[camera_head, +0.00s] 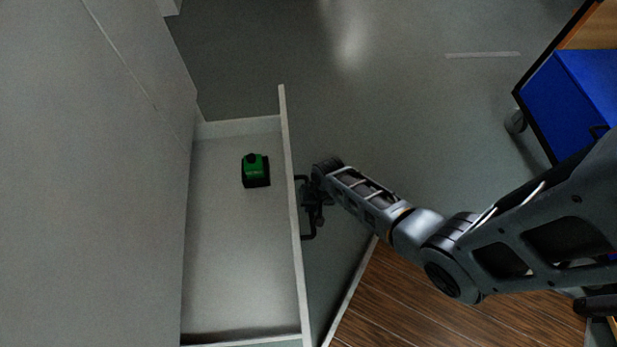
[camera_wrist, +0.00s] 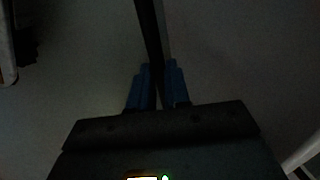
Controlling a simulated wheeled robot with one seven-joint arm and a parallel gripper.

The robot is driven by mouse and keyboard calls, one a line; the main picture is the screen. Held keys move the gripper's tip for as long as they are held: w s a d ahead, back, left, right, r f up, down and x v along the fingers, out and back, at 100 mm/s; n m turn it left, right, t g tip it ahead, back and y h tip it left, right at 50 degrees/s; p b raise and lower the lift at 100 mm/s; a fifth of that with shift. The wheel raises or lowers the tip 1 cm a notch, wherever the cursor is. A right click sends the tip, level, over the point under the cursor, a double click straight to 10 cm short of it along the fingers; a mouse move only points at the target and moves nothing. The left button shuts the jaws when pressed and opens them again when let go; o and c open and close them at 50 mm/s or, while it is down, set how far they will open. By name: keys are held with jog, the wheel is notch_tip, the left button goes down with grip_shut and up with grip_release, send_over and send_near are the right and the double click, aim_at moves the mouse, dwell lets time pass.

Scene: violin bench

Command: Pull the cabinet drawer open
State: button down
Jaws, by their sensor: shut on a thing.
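The cabinet (camera_head: 95,190) fills the left of the head view. Its drawer (camera_head: 225,230) is pulled out, with its inside in view from above. A dark bar handle (camera_head: 309,237) stands on the outer side of the drawer front (camera_head: 290,170). My gripper (camera_head: 310,203) is at the handle, outside the drawer front. In the dark wrist view, the blue fingers of my gripper (camera_wrist: 157,85) are closed on the dark handle bar (camera_wrist: 150,35). In the head view my wrist hides part of the handle.
A small green and black object (camera_head: 256,170) lies inside the drawer. A blue-sided cart (camera_head: 575,100) on casters stands at the upper right. A wooden surface (camera_head: 400,300) with a pale edge is at the lower right. Grey floor (camera_head: 400,100) is clear beyond the drawer.

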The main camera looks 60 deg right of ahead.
jog(key=c, duration=1.1)
grip_release()
notch_tip(320, 180, up, 8)
jog(key=s+p, duration=0.1)
jog(key=p, duration=0.2)
jog(key=shift+d+f, duration=0.2)
jog(key=shift+d, duration=0.25)
jog(key=shift+s, duration=0.15)
